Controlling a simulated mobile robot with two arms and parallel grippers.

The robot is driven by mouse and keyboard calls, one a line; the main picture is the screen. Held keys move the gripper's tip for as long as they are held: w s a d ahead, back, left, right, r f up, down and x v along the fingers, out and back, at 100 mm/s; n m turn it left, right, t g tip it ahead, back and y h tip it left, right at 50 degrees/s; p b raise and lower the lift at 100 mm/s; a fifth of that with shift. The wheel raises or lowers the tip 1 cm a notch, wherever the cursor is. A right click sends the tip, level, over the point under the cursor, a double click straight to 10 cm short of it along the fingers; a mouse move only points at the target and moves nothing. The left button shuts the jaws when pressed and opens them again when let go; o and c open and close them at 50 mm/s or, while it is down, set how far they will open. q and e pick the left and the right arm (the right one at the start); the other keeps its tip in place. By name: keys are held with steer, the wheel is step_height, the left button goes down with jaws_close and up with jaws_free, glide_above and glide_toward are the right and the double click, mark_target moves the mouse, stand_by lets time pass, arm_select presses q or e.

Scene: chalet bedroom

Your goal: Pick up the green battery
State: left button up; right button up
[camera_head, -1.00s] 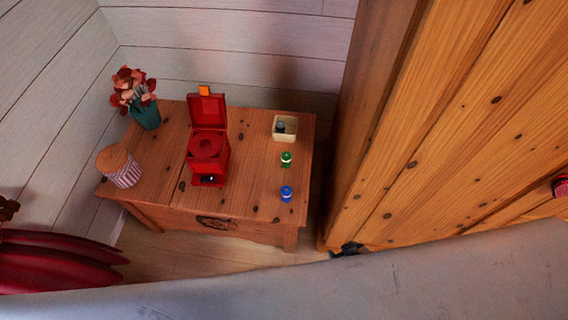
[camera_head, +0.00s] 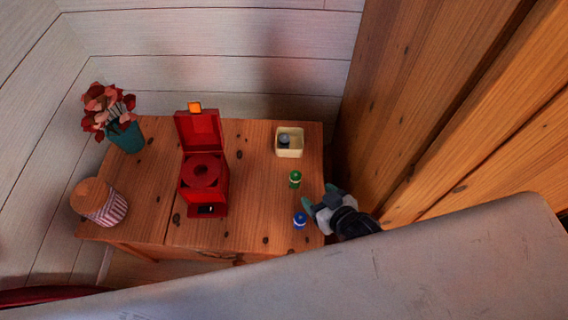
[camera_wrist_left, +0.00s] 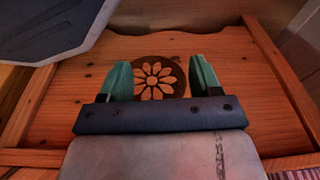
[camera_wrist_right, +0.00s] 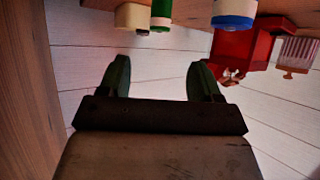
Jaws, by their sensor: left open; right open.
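The green battery (camera_head: 295,179) stands upright on the right part of the wooden chest top (camera_head: 256,160), between the cream box and the blue battery (camera_head: 300,220). In the right wrist view the green battery (camera_wrist_right: 161,14) shows at the top, upside down, past the fingers. My right gripper (camera_head: 316,198) is open and empty at the chest's right edge, beside the two batteries and apart from the green one; its fingers (camera_wrist_right: 158,78) also show in its wrist view. My left gripper (camera_wrist_left: 161,78) is open and empty, facing a wooden panel with a flower carving. It is hidden in the head view.
A cream box (camera_head: 289,143) with a grey item inside stands behind the green battery. An open red box (camera_head: 204,172), a flower vase (camera_head: 124,135) and a striped jar (camera_head: 104,203) stand to the left. A tall wooden wardrobe (camera_head: 420,110) closes off the right side.

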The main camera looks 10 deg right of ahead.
mark_target(296, 175)
steer(key=b+x, duration=0.1)
steer(key=x, duration=0.5)
steer(key=shift+w+a, duration=0.15)
steer(key=shift+w, duration=0.2)
steer(key=b+x, duration=0.2)
steer(key=x, duration=0.2)
steer(key=shift+w+f, duration=0.15)
steer(key=shift+w, duration=0.15)
steer(key=c, duration=1)
arm_select(q)
steer(key=w+r, duration=0.4)
steer(key=r, duration=0.5)
steer(key=shift+w+d+r+t, duration=0.15)
steer(key=shift+w+r+t, duration=0.1)
steer(key=shift+w+t, duration=0.05)
